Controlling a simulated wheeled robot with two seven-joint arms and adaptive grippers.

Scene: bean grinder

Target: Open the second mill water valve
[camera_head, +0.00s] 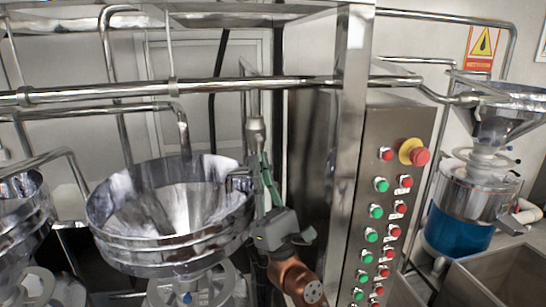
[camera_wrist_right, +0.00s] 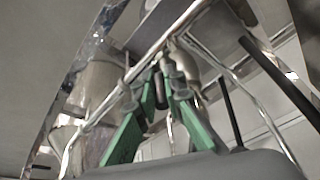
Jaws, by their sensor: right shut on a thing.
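The middle mill's steel hopper (camera_head: 170,215) stands left of centre in the head view, with whitish residue inside. Just right of its rim a vertical water pipe with a grey valve fitting (camera_head: 256,128) comes down. My right gripper (camera_head: 264,162) is at the lower end of this fitting, its green fingers pointing up and shut on the valve part there. The fingers hide most of the held part. In the right wrist view the green fingers of the right gripper (camera_wrist_right: 165,78) converge on a small dark part between their tips. My left gripper is not in view.
A steel control cabinet with red and green buttons (camera_head: 380,213) and a steel post (camera_head: 348,140) stand close to the right of my right arm. A horizontal pipe (camera_head: 210,87) crosses above. Another hopper (camera_head: 22,215) is at left, and a blue-based mill (camera_head: 455,228) at right.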

